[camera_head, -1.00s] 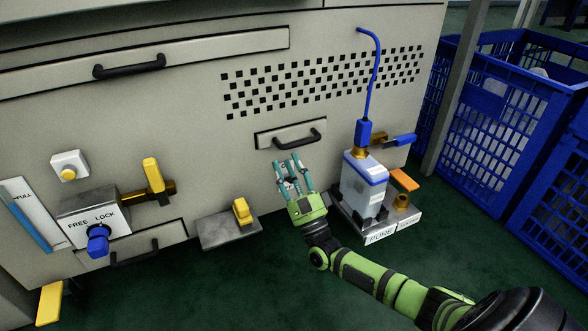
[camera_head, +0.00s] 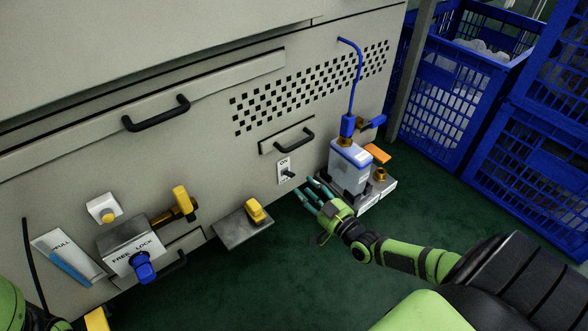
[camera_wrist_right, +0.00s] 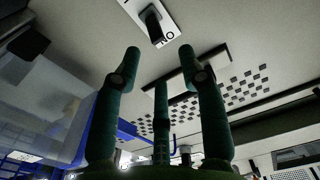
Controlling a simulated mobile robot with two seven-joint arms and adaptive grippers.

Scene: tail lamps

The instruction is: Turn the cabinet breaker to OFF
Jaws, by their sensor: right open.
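The cabinet breaker (camera_head: 284,170) is a small white plate with a dark lever, low on the beige cabinet front (camera_head: 215,165), below a black-handled drawer. It also shows at the top of the right wrist view (camera_wrist_right: 153,22), where ON is readable beside the lever; which way the lever is thrown is hard to tell. My right gripper (camera_head: 309,189) is open and empty, just below and right of the breaker. In the right wrist view its spread fingers (camera_wrist_right: 160,62) point towards the breaker, apart from it. My left gripper is out of view.
A FREE/LOCK box with a blue knob (camera_head: 142,267) is farther left. Blue crates (camera_head: 450,100) stand right.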

